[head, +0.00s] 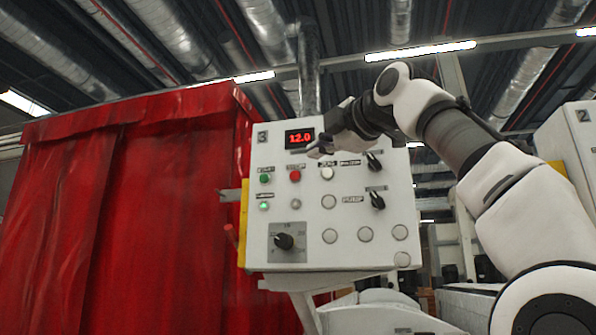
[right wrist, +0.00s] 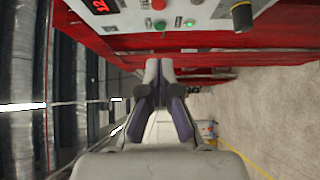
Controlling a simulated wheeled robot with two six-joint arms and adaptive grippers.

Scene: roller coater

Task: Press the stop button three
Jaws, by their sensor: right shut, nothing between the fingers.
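The control panel marked 3 (head: 335,255) is a white box with a red display (head: 299,138) reading 12.0. Its red stop button (head: 295,175) sits below the display, right of the green button (head: 264,179). In the right wrist view the red button (right wrist: 158,4) is at the top edge, just above the green button (right wrist: 160,22). My right gripper (head: 314,149) is shut and empty, in front of the panel near the display's lower right in the head view. Its closed fingertips (right wrist: 159,64) appear apart from the buttons in the right wrist view. My left gripper is not in view.
A lit green lamp (head: 264,206) and an unlit lamp (head: 295,204) sit below the buttons. A white button (head: 327,173) and black knobs (head: 374,161) are to the right. A red curtain (head: 130,220) hangs left of the panel. Another panel marked 2 (head: 583,135) stands far right.

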